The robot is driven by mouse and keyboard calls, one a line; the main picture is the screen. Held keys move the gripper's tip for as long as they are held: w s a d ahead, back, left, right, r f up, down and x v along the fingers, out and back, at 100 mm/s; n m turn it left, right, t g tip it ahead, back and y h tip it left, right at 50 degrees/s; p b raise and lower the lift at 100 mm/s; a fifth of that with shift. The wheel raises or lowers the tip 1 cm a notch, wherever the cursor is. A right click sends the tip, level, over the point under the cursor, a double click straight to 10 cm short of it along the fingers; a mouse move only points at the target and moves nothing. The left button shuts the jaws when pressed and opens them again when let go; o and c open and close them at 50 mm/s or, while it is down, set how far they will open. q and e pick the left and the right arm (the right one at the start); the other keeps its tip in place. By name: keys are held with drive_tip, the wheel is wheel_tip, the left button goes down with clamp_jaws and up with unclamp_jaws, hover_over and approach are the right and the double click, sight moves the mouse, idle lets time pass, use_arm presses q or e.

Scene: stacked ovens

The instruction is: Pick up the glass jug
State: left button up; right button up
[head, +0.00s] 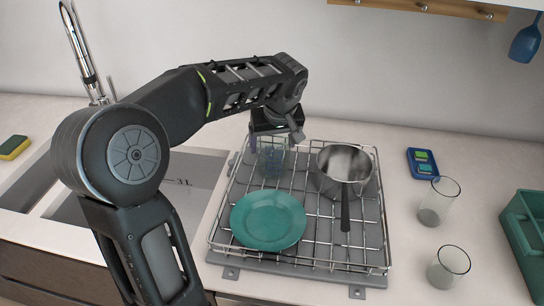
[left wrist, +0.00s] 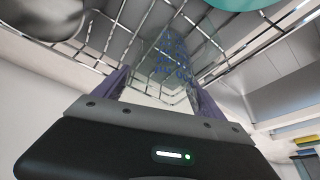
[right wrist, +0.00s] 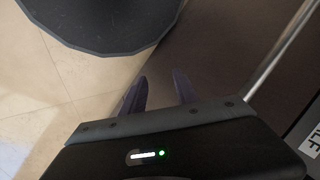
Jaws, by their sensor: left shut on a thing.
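The glass jug (head: 272,160) is clear with blue markings and stands at the back left of the wire dish rack. My left gripper (head: 277,136) reaches down over it from above and is shut on it. In the left wrist view the jug (left wrist: 172,52) sits between the two purple fingers (left wrist: 157,78), with the rack wires behind it. The gripper and arm hide the top of the jug in the head view. My right gripper (right wrist: 158,85) is out of the head view; its fingers are apart with nothing between them.
The dish rack (head: 322,262) also holds a teal plate (head: 268,220) and a steel saucepan (head: 343,165) close by. Two glasses (head: 438,202) (head: 448,267), a blue sponge holder (head: 422,163) and a green crate (head: 525,235) stand to the right. The sink (head: 190,175) is left.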

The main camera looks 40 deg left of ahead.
use_arm(q)
drive_tip(key=c, duration=0.7)
drive_tip(key=shift+r, duration=0.15)
wheel_tip(320, 180, up, 10)
drive_tip(key=shift+f, duration=0.1)
idle(0.6)
